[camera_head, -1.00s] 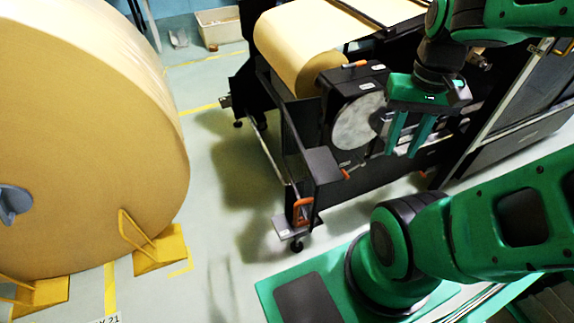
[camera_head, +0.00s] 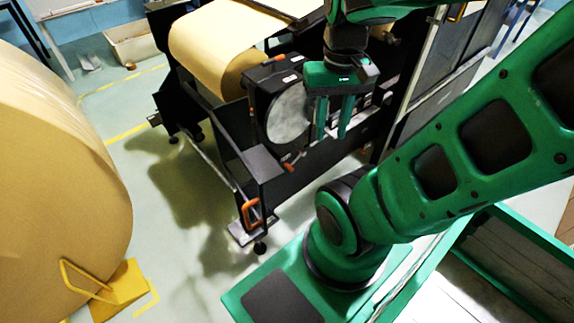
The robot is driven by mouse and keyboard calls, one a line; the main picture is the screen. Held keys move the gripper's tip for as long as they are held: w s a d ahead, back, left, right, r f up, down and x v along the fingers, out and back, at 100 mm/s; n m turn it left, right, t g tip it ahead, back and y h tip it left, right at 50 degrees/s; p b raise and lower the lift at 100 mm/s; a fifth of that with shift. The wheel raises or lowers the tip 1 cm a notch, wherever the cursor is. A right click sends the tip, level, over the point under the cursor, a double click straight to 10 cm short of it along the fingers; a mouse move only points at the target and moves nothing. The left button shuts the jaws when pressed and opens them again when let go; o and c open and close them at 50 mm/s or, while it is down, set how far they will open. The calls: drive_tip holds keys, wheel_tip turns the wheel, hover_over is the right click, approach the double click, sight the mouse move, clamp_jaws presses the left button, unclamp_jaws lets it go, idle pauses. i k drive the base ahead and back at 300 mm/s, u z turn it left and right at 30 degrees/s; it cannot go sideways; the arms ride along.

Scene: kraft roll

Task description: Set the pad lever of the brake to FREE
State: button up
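The brake (camera_head: 262,88) is a black housing with a round grey disc (camera_head: 287,115), standing below the end of the kraft roll (camera_head: 215,48) on the machine. A small orange lever (camera_head: 277,61) shows on top of the housing. Another orange-handled lever (camera_head: 289,166) shows low, beneath the disc. I cannot tell which one is the pad lever, and no FREE marking is readable. My gripper (camera_head: 333,134) hangs fingers down, just right of the disc in the picture. Its two green fingers are apart with nothing between them. It partly hides the machine behind.
A black frame with an orange handle (camera_head: 251,213) juts out at the machine's front. A big paper roll (camera_head: 60,170) stands at left beside a yellow chock (camera_head: 120,290). The pale floor between them is clear. A white bin (camera_head: 132,45) sits at the back.

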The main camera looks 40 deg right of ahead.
sight(303, 152)
drive_tip(key=z, duration=0.05)
drive_tip(key=k, duration=0.5)
drive_tip(key=z, duration=1.25)
drive_tip(key=k, duration=0.55)
drive_tip(key=z, duration=0.4)
drive_tip(key=i, duration=0.5)
